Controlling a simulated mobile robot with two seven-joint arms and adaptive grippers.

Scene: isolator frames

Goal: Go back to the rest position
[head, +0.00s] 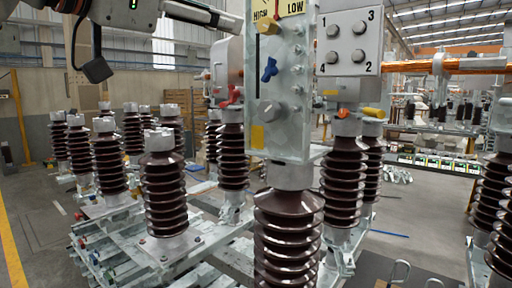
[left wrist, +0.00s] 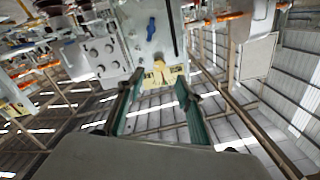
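My left arm comes in at the top left of the head view. My left gripper (head: 232,22) points right, towards the upper part of a grey control panel (head: 282,75). In the left wrist view the two teal fingers of my left gripper (left wrist: 161,76) stand apart with a gap between them. The panel's yellow knob (left wrist: 160,72) appears between the fingertips in that view, and I see no finger closed on it. My right gripper is in neither view.
A white box with numbered knobs (head: 349,42) is right of the panel. A blue handle (head: 269,70) sits lower on the panel. Several brown ribbed insulators (head: 165,195) stand below and left on metal frames. An orange bar (head: 470,64) runs at the right.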

